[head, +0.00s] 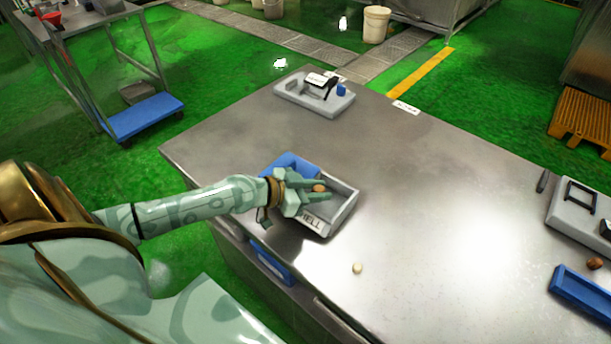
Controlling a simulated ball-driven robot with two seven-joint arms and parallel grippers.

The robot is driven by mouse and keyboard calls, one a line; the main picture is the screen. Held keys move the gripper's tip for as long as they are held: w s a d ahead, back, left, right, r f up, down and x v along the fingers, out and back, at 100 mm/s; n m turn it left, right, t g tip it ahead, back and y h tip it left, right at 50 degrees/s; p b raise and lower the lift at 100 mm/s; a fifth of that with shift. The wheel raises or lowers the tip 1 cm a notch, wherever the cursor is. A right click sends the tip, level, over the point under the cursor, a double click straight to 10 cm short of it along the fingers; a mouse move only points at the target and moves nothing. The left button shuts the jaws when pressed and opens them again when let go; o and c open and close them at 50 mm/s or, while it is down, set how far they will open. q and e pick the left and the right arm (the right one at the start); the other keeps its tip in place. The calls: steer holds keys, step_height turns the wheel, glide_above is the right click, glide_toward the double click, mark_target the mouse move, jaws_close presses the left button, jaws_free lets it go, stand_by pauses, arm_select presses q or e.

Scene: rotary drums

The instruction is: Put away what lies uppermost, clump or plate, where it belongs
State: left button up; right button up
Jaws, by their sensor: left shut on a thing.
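My left gripper (313,187) reaches in from the left and is shut on a small orange-brown lump (319,188). It holds the lump over a grey open tray (347,209) whose label ends in "ELL". The gripper hides part of the tray's inside. A blue block or bin (290,162) adjoins the tray's far left side. A small pale round piece (357,268) lies alone on the table. A dark brown lump (595,263) lies at the right edge. I cannot tell which of these is a clump or a plate. My right gripper is out of view.
The steel table (430,180) is mostly clear in its middle. A grey base with a black fixture (318,88) stands at the far end. Another grey fixture (575,215) and a blue tray (582,291) stand at the right.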

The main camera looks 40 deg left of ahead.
arm_select(q)
steer(key=o, duration=1.1)
steer(key=v, duration=0.3)
steer(key=b+v, duration=0.1)
steer(key=v, duration=0.1)
steer(key=shift+s+a+f, duration=0.1)
steer(key=shift+s+f, duration=0.1)
steer(key=shift+s, duration=0.1)
steer(key=b+v, duration=0.5)
steer(key=v, duration=0.6)
steer(key=shift+r, duration=0.2)
